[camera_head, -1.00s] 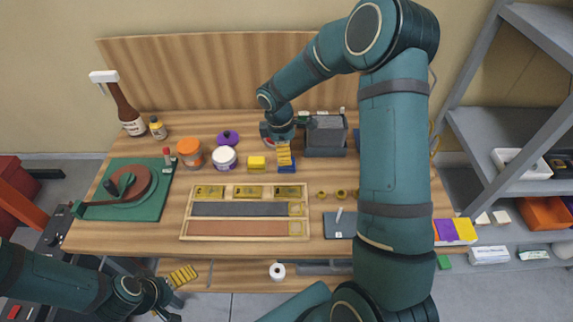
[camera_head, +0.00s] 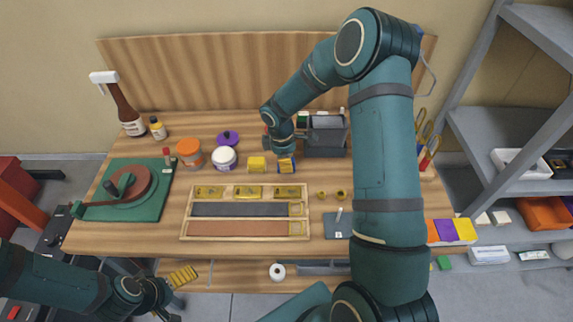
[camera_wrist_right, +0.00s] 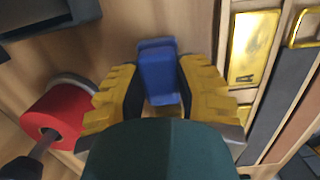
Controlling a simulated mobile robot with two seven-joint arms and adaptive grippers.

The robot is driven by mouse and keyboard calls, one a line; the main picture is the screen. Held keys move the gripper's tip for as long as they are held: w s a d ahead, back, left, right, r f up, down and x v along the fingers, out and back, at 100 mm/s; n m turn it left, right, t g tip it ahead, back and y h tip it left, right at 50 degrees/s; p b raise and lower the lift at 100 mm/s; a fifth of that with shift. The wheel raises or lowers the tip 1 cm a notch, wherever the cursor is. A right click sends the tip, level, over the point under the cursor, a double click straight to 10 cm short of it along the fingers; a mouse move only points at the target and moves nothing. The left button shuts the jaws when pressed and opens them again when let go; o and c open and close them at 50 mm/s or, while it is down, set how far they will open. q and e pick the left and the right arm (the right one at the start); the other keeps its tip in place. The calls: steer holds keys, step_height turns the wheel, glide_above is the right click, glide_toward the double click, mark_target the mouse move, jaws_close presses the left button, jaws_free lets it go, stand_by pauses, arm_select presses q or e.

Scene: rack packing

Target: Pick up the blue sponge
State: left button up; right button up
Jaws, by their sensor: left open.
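The blue sponge (camera_wrist_right: 159,72) stands between the two yellow-and-black fingers of my right gripper (camera_wrist_right: 158,88) in the right wrist view. The fingers are very close to its sides; whether both press on it is unclear. In the head view my right gripper (camera_head: 286,164) is low over the table behind the wooden tray, mostly covering the sponge. My left gripper (camera_head: 174,293) is open and empty at lower left, near the lower shelf.
A wooden tray (camera_head: 183,225) lies in front, and a grey box (camera_head: 327,137) stands behind to the right. A red roll (camera_wrist_right: 52,117) is beside the fingers in the wrist view.

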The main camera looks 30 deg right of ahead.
stand_by(0.3)
step_height(320, 180, up, 10)
stand_by(0.4)
steer(key=o, duration=0.4)
steer(key=c, duration=0.4)
steer(key=shift+w+p, duration=0.1)
steer(key=shift+p, duration=0.25)
